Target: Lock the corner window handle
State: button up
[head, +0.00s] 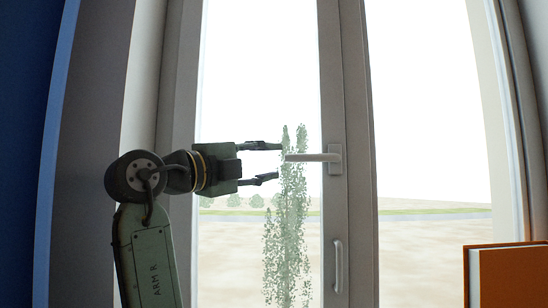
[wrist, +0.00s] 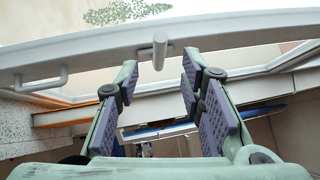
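The window handle (head: 312,157) is a light grey lever on a plate on the window's middle upright. It lies level, its free end pointing left. My gripper (head: 278,161) is left of the lever, fingers pointing right, one above and one below the lever's height. It is open, with the fingertips close to the lever's free end. In the wrist view, the handle (wrist: 159,48) shows ahead, centred between the spread fingers of my gripper (wrist: 160,76). No contact is visible, and the gap between the purple pads looks empty.
A fixed grey pull handle (head: 338,266) sits lower on the upright; it also shows in the wrist view (wrist: 42,82). An orange book-like object (head: 508,276) stands at lower right. A dark blue panel (head: 28,110) is at far left. Outside the glass is a tree.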

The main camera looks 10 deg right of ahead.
aim_at(303, 157)
jog(key=shift+m+g, duration=0.4)
jog(key=p+x, duration=0.1)
jog(key=x, duration=0.2)
jog(key=p+x, duration=0.1)
jog(key=x, duration=0.2)
jog(key=s+p+x, duration=0.1)
jog(key=x, duration=0.3)
jog(key=shift+d+r+p, duration=0.2)
jog(key=shift+d+p, duration=0.05)
jog(key=shift+p, duration=0.15)
jog(key=shift+w+d, duration=0.35)
jog(key=shift+d, duration=0.2)
jog(key=shift+c, duration=0.2)
grip_shut()
